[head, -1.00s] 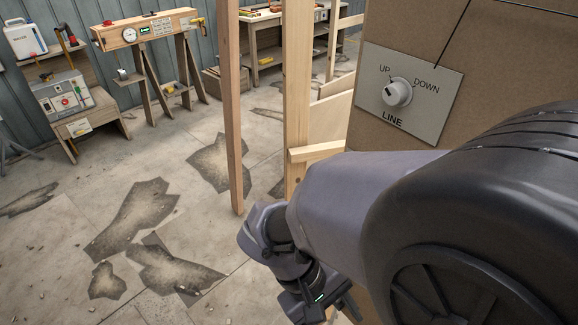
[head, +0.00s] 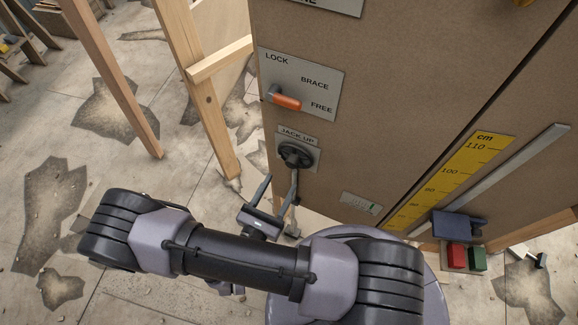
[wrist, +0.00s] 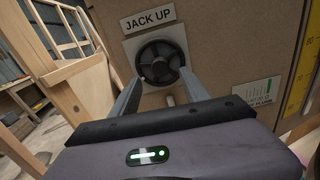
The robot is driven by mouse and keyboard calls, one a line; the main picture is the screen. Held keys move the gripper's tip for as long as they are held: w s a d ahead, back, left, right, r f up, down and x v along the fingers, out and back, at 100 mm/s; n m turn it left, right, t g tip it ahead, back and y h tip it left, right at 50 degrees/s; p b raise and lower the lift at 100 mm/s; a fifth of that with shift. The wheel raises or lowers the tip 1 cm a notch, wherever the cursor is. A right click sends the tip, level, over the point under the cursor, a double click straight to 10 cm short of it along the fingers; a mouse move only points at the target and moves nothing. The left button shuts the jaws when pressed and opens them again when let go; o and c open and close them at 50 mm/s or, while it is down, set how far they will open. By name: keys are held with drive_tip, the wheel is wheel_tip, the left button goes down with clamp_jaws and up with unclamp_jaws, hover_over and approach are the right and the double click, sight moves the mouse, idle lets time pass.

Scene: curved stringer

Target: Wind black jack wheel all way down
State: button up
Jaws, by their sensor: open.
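The black jack wheel (head: 295,154) is on a light plate marked JACK UP, low on the brown panel (head: 400,70). In the wrist view the wheel (wrist: 160,62) shows face-on, just beyond my fingertips and roughly midway between them. My gripper (head: 281,192) is open, with its two fingers apart and nothing between them; in the wrist view its fingers (wrist: 160,88) reach up towards the wheel's lower sides. The fingers look short of the wheel, though I cannot tell the exact gap. A small knob or handle end (wrist: 171,100) shows just below the wheel.
Above the wheel is an orange lever (head: 285,98) on a LOCK, BRACE, FREE plate. Right of it are a small level label (head: 361,203), a yellow cm scale (head: 450,180), and red (head: 457,255) and green (head: 477,259) blocks. Wooden posts (head: 200,90) stand left; cracked floor lies open beyond.

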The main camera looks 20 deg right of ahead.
sight(290, 165)
drive_tip(key=b+x, duration=0.1)
drive_tip(key=x, duration=0.6)
drive_tip(key=shift+w+d, duration=0.1)
drive_tip(key=shift+d, duration=0.05)
clamp_jaws()
drive_tip(key=n+p, duration=0.1)
drive_tip(key=n, duration=0.2)
drive_tip(key=shift+n, duration=0.3)
drive_tip(key=shift+n+p, duration=0.4)
drive_tip(key=shift+n, duration=1.2)
